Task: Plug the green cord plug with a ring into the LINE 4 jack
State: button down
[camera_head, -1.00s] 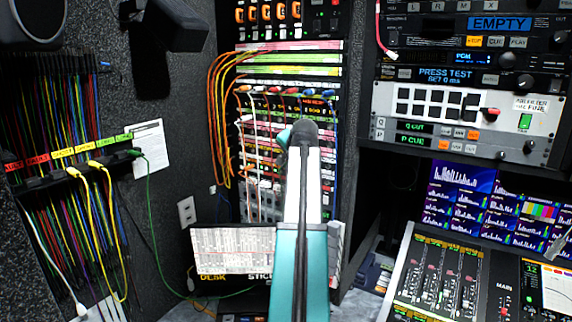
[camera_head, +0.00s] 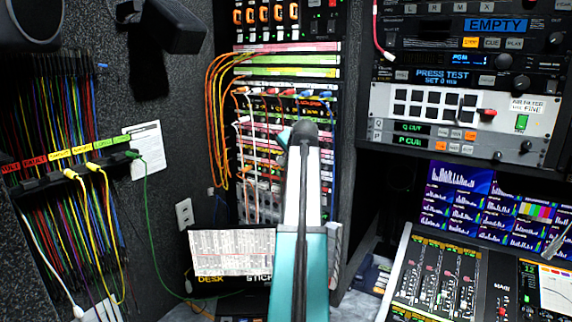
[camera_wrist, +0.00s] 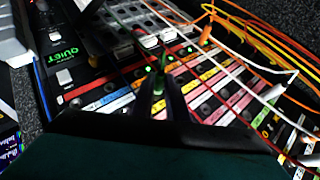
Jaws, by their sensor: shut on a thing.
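My gripper (camera_wrist: 158,100) shows at the lower middle of the wrist view, with its dark fingers close together. It is shut on a small green piece, the green plug (camera_wrist: 161,62), which points at the rows of jacks. Its ring is too small to make out. The patch bay (camera_wrist: 185,78) fills the view beyond, with coloured label strips and dark jack holes. I cannot read which jack is LINE 4, nor tell whether the plug touches the panel. In the head view, my arm hides the gripper and part of the patch bay (camera_head: 262,138).
Red and white cords (camera_wrist: 268,93) cross the panel close to my gripper. Orange cords (camera_head: 213,110) loop left of the bay. A green cord (camera_head: 149,210) hangs from the cord rack (camera_head: 60,185) at left. A printed sheet (camera_head: 233,252) stands below the bay.

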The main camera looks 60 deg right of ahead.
jog(key=shift+d, duration=0.55)
jog(key=c, duration=1.7)
grip_release()
jog(key=shift+o, duration=0.2)
jog(key=shift+s+a+r, duration=0.1)
jog(key=b+v, duration=0.5)
jog(key=v, duration=0.8)
jog(key=shift+s+a+r, duration=0.15)
jog(key=shift+s+r, duration=0.05)
